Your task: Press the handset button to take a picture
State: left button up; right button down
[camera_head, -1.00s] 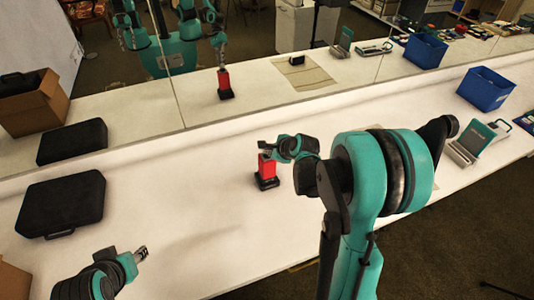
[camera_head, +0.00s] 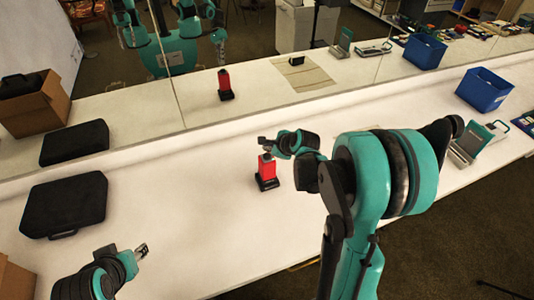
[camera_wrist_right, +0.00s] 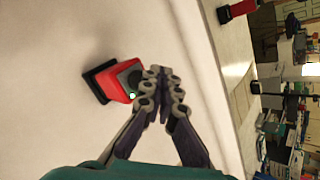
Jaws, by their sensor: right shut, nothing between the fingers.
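The red handset (camera_head: 267,167) stands upright on a black base on the white table, in the middle of the head view. In the right wrist view the handset (camera_wrist_right: 117,82) lies just left of my fingertips, and its dark top face shows a small pale green spot. My right gripper (camera_head: 264,145) is shut and empty, just above the handset's top. In the right wrist view the right gripper (camera_wrist_right: 161,80) overlaps the handset's edge; I cannot tell whether they touch. My left gripper (camera_head: 141,251) is at the lower left, away from the handset, its fingers small in view.
A black case (camera_head: 64,205) lies on the left of the table. A blue bin (camera_head: 484,90) and a teal-and-grey device (camera_head: 474,142) stand at the right. A mirror behind the table repeats the scene. The table between my left gripper and the handset is clear.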

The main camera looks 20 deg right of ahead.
aim_at(267, 158)
jog(key=shift+r+p, duration=1.2)
jog(key=shift+r, duration=0.8)
jog(key=shift+f, duration=0.1)
jog(key=shift+s+a+n, duration=0.15)
jog(key=shift+a+n, duration=0.05)
jog(key=shift+n, duration=0.1)
jog(key=s+a+n+g+b, duration=0.1)
jog(key=s+a+n+b, duration=0.2)
jog(key=s+n, duration=0.9)
jog(key=s+a+n+g+h+b, duration=0.1)
jog(key=s+a+n+b, duration=0.3)
jog(key=s+a+n, duration=0.4)
jog(key=shift+s+f+n, duration=0.25)
jog(key=shift+s+n, duration=1.7)
jog(key=shift+n, duration=0.45)
